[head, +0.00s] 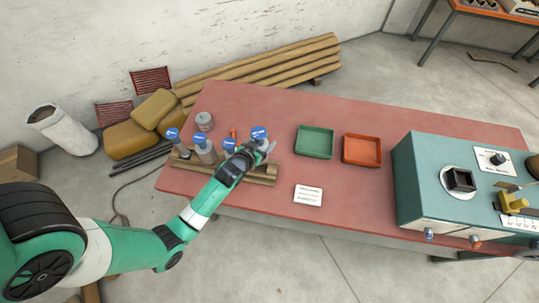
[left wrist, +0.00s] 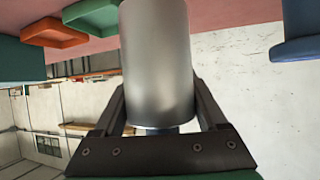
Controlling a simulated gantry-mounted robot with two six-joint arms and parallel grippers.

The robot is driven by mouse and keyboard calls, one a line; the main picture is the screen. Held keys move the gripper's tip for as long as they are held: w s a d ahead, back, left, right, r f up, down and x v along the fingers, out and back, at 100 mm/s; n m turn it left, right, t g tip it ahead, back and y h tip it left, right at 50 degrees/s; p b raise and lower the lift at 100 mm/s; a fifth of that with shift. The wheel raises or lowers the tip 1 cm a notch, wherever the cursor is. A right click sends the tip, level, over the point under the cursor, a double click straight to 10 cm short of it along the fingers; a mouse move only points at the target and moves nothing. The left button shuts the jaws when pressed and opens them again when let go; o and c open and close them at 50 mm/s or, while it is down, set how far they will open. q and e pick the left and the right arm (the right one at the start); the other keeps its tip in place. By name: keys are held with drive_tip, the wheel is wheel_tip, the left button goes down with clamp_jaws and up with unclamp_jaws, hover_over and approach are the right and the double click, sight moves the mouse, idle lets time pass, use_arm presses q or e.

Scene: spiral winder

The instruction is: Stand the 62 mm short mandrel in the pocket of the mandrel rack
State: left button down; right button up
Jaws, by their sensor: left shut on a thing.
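My left gripper (head: 264,147) is at the right end of the wooden mandrel rack (head: 262,180), near the table's left side. In the left wrist view it is shut on a smooth grey metal cylinder (left wrist: 158,65), which stands between its two fingers. This is a mandrel; its length cannot be read. In the head view the arm and gripper hide most of it, and I cannot tell whether its foot is in a pocket. Several grey mandrels with blue tags stand along the rack, one of them (head: 205,152) left of the gripper. My right gripper is not in view.
A grey can (head: 204,121) stands behind the rack. A green tray (head: 315,142) and an orange tray (head: 362,150) lie to the right, with a white card (head: 308,195) in front. A teal machine (head: 450,190) fills the right end. The red table (head: 250,105) is clear at the back.

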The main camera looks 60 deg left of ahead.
use_arm(q)
drive_tip(key=shift+a+f, duration=0.2)
drive_tip(key=shift+a, duration=0.15)
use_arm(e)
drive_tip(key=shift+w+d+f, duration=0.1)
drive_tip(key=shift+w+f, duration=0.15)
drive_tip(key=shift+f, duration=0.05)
use_arm(q)
drive_tip(key=shift+f, duration=0.15)
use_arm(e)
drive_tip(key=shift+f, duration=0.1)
use_arm(q)
wheel_tip(320, 180, down, 9)
drive_tip(key=b, duration=0.9)
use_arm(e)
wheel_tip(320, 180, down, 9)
use_arm(q)
drive_tip(key=shift+f, duration=0.15)
unclamp_jaws()
drive_tip(key=shift+s+d, duration=0.1)
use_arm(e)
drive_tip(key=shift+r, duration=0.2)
